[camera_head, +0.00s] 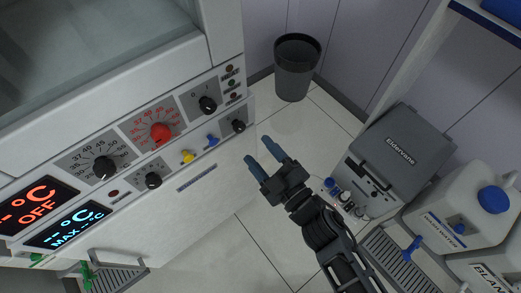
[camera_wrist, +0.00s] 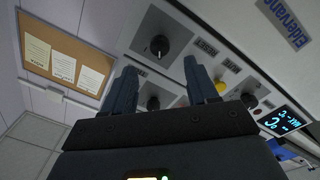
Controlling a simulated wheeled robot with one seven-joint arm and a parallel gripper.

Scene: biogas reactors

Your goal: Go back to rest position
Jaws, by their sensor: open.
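My gripper (camera_head: 263,162) is open and empty in the head view, with its two blue-tipped fingers apart. It hangs over the floor to the right of the white incubator's control panel (camera_head: 176,140), not touching it. In the wrist view my gripper (camera_wrist: 160,85) points toward the panel, and its fingers hide part of it.
A dark waste bin (camera_head: 294,68) stands in the far corner. A grey Eldervane device (camera_head: 400,150) and white canisters (camera_head: 452,210) stand at the right. A shelf edge (camera_head: 490,22) juts in at top right. A cork board (camera_wrist: 65,62) hangs on the wall. Tiled floor (camera_head: 245,225) is free between.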

